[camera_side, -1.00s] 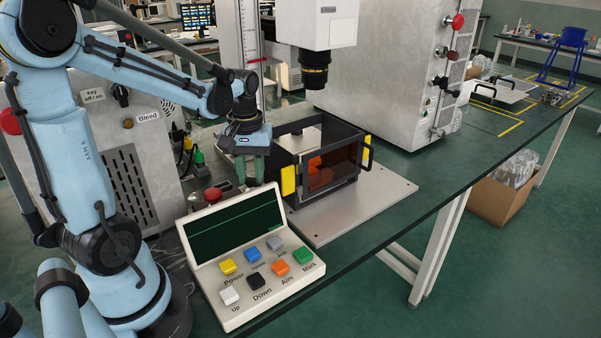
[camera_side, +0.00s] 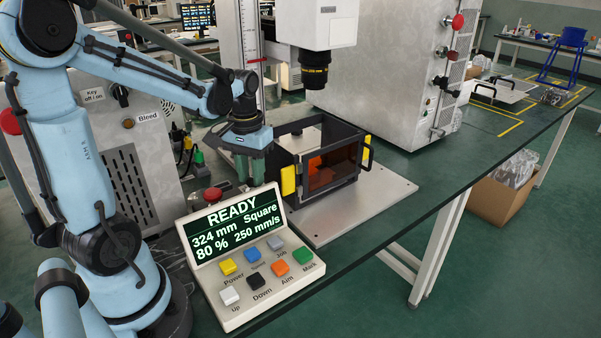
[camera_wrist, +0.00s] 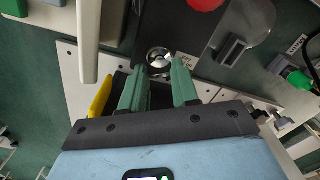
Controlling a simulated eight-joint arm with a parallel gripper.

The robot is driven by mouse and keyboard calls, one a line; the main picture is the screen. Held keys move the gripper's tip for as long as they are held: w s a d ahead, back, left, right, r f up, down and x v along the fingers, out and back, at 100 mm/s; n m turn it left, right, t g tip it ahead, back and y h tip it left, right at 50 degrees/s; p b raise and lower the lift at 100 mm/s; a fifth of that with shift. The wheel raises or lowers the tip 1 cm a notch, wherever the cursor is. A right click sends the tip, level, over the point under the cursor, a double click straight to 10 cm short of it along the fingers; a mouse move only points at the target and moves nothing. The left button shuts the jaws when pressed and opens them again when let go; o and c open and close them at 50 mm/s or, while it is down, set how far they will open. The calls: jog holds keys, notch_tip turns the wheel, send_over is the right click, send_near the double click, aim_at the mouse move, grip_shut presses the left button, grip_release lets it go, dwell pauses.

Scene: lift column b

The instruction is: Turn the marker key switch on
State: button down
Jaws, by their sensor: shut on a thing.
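The marker key switch (camera_wrist: 158,56) shows in the wrist view as a round silver piece on a dark box, beside a "Key" label (camera_wrist: 187,61). My gripper (camera_wrist: 158,70) has its two green fingers at the switch, shut on its key; the key itself is mostly hidden between them. In the side view my gripper (camera_side: 250,170) points down behind the control panel (camera_side: 255,295), which hides the switch. The panel's screen (camera_side: 236,226) is lit and reads READY, 324 mm, Square, 80 %, 250 mm/s.
A red stop button (camera_side: 212,195) sits just left of my gripper. Another "Key off / on" knob (camera_side: 120,96) is on the grey machine at left.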

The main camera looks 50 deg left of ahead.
jog(key=c, duration=0.8)
grip_release()
jog(key=shift+c, duration=0.2)
jog(key=shift+r, duration=0.1)
notch_tip(320, 180, up, 12)
jog(key=d+f+m+t, duration=0.3)
jog(key=d, duration=0.4)
jog(key=d+f+m+t, duration=0.2)
jog(key=d+f+t, duration=0.2)
jog(key=d, duration=0.3)
jog(key=shift+s+d+f+m, duration=0.2)
jog(key=shift+f+m, duration=0.1)
jog(key=shift+m, duration=0.1)
